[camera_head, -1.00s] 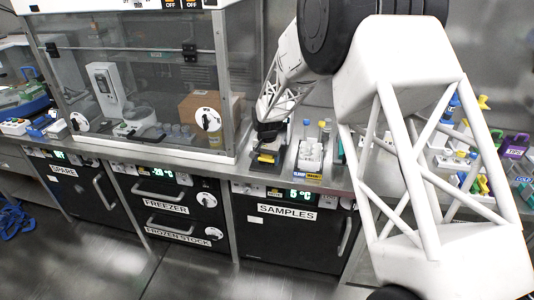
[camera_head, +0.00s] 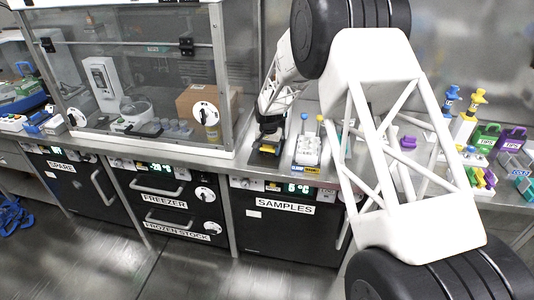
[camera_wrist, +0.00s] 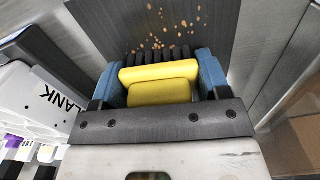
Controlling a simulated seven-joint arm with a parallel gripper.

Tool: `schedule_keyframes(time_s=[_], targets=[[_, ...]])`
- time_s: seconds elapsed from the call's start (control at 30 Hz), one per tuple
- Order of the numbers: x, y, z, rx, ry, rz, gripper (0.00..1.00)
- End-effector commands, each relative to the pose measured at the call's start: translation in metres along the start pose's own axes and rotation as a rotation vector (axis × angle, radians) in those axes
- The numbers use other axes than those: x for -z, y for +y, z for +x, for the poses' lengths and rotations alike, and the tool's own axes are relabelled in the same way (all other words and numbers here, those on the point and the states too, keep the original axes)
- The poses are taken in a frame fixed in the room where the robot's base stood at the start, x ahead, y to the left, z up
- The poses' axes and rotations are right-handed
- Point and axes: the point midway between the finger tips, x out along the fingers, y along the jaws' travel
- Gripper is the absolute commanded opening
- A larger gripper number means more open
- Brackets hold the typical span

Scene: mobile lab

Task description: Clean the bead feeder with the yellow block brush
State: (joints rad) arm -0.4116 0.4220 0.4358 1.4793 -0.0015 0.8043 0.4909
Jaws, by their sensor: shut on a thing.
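The yellow block brush (camera_wrist: 160,78) has a yellow body and dark bristles. My gripper (camera_wrist: 160,84) is shut on it, with a blue finger on each side. In the wrist view the bristles point at a dark grey plate (camera_wrist: 110,20) strewn with several small tan specks. The plate looks like part of the bead feeder, but I cannot tell for sure. I cannot tell whether the bristles touch it. In the head view my gripper (camera_head: 268,140) is low over the bench, and a yellow patch of the brush (camera_head: 267,150) shows.
A white rack (camera_head: 307,152) with blue- and yellow-topped items stands just right of my gripper. A clear-walled cabinet (camera_head: 140,70) stands to the left. A white unit marked BLANK (camera_wrist: 40,105) is at the left in the wrist view.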

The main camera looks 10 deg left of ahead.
Motion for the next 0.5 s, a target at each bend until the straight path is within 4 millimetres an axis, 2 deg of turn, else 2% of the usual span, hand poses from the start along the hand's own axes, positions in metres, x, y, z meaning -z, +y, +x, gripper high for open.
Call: schedule_keyframes(time_s=[0.2,0.3,0.5], targets=[[0.018,-0.002,0.004,0.000,-0.001,0.001,0.40],[0.015,-0.011,0.003,0.000,-0.001,-0.001,0.40],[-0.003,-0.009,0.002,-0.001,-0.001,0.000,0.40]])
